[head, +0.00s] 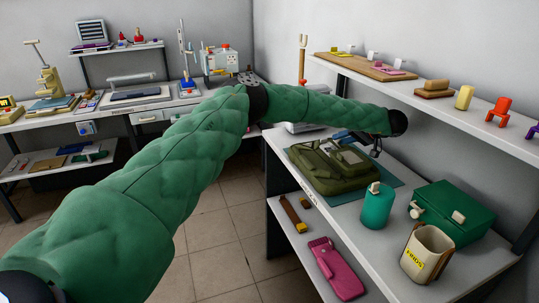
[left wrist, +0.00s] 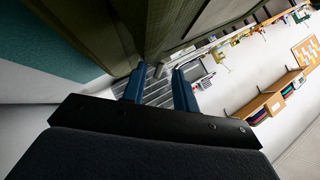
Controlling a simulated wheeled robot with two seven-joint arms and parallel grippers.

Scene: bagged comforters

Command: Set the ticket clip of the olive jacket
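The olive jacket (head: 330,178) lies as a folded bundle on a teal mat (head: 392,181) on the right-hand bench. A pale grey patch (head: 352,156) shows on its top; I cannot tell whether it is the ticket or its clip. My left gripper (head: 350,136) is just above the jacket's far side, below the end of my green padded arm. In the left wrist view its two blue fingers (left wrist: 160,82) stand apart, with olive fabric (left wrist: 105,25) close ahead and above. I see nothing clearly held between them. My right gripper is not in view.
A teal canister (head: 377,207), a green box (head: 455,212) and a cream bin (head: 428,254) stand near the jacket. A shelf (head: 420,89) with small items hangs above. A pink folded item (head: 336,268) lies below. Another bench (head: 150,98) stands behind.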

